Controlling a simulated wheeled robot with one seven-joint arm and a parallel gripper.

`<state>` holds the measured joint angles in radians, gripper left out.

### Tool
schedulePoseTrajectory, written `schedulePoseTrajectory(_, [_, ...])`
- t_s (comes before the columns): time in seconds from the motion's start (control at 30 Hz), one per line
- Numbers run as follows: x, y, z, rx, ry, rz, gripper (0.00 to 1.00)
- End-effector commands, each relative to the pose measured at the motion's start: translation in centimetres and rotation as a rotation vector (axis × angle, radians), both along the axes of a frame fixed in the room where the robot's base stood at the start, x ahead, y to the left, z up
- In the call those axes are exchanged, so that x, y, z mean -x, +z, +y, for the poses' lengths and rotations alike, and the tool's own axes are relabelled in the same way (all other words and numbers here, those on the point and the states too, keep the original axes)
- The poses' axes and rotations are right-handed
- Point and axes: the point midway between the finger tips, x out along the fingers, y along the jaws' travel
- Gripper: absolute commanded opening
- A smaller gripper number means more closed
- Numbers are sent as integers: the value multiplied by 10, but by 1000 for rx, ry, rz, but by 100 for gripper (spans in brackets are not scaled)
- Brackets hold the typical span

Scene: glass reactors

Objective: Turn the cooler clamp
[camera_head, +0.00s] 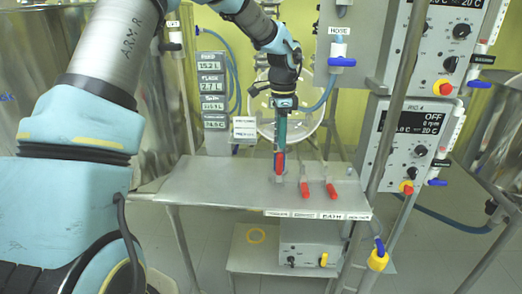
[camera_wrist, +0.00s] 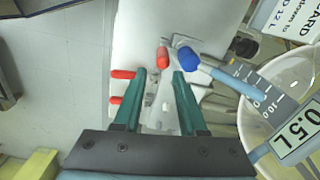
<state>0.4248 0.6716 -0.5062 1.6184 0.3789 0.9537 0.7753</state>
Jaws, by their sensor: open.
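Three red clamp handles show on the grey metal table (camera_head: 190,190) in the head view: a left one (camera_head: 279,165), a middle one (camera_head: 304,187) and a right one (camera_head: 331,189). The labels on the table's front edge are mostly too small to read, so I cannot tell which is the cooler clamp. My gripper (camera_head: 281,147) points down just above the left handle. In the wrist view my gripper (camera_wrist: 161,75) is open, with one red handle (camera_wrist: 163,57) just beyond and between its fingertips. A blue handle (camera_wrist: 188,58) sits right beside it.
Two more red handles (camera_wrist: 123,74) lie left of the fingers in the wrist view. A clear round vessel (camera_head: 313,112) stands behind the table. A display post (camera_head: 214,105) stands left of it, control boxes (camera_head: 412,140) to the right. The table's left part is bare.

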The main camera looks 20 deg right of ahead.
Motion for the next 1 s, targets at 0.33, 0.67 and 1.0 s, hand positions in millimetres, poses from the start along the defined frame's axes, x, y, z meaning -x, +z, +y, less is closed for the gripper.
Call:
schedulePoseTrajectory(0.33, [1,-41,-4,-1,-19,4,41])
schedulePoseTrajectory(0.67, [1,-94,-4,0,-17,2,41])
schedulePoseTrajectory(1.0, [1,-108,-4,1,-15,-1,41])
